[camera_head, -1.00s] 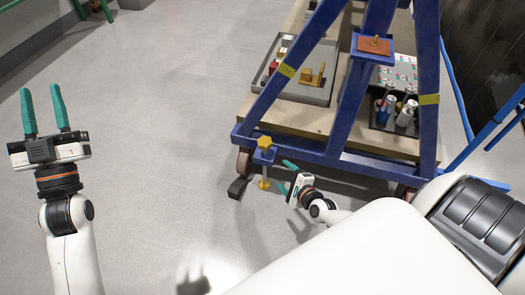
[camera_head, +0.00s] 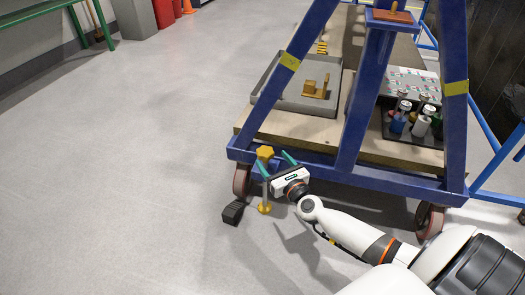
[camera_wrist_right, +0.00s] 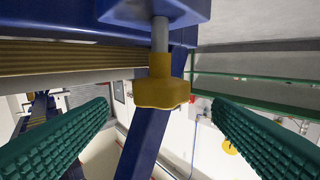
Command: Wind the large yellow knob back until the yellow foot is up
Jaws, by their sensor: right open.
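The large yellow knob (camera_head: 265,153) sits on top of a blue bracket at the cart's lower left corner. The yellow foot (camera_head: 264,208) is a disc at the lower end of the spindle below, at or very near the floor; any gap is too small to tell. My right gripper (camera_head: 272,157) is open at the knob, its teal fingers pointing toward it. In the right wrist view the knob (camera_wrist_right: 162,92) shows upside down on a grey rod, between and ahead of the two spread fingers. No grip on it shows. My left gripper is out of view.
The blue cart frame (camera_head: 300,155) stands on castors, with a black pedal (camera_head: 233,212) beside the foot. Its wooden deck carries a grey tray (camera_head: 300,98) and a black bin of bottles (camera_head: 410,130). The floor to the left is clear.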

